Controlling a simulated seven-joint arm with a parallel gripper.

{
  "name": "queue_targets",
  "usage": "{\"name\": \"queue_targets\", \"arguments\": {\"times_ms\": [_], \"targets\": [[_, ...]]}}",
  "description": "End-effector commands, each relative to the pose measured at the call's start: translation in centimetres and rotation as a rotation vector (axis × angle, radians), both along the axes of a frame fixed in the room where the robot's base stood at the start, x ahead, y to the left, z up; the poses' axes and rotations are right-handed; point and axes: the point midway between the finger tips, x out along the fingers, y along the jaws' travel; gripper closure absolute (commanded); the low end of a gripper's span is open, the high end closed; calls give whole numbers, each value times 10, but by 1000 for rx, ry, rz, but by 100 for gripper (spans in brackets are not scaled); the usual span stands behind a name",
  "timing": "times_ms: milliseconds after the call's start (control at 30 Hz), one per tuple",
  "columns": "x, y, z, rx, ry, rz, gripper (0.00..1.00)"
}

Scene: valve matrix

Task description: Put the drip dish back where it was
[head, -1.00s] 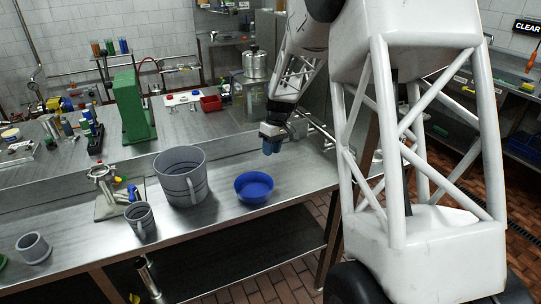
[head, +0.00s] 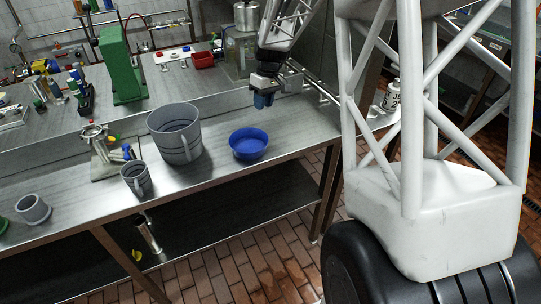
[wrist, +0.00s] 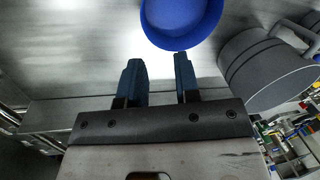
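The drip dish looks to be the round blue dish (head: 249,144), which rests upright on the steel bench to the right of the big grey jug. In the wrist view the blue dish (wrist: 181,20) lies just beyond my fingertips, at the top of the picture. My gripper (head: 264,100) hangs above the bench, behind and slightly right of the dish. In the wrist view my gripper (wrist: 160,66) has its two blue fingers apart with nothing between them. The fingers appear clear of the dish.
The big grey jug (head: 174,135) stands close left of the dish. A smaller grey mug (head: 136,180), a valve fitting on a plate (head: 101,152) and another grey cup (head: 33,209) stand farther left. A raised ledge (head: 60,135) runs behind. Bare bench lies right of the dish.

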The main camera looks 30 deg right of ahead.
Motion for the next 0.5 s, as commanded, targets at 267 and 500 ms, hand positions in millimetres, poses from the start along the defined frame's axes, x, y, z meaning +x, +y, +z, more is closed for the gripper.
{"name": "queue_targets", "arguments": {"times_ms": [267, 500], "targets": [[-56, 41, 50, -46, -34, -52, 70], [-113, 73, 84, -83, -67, -108, 70]]}}
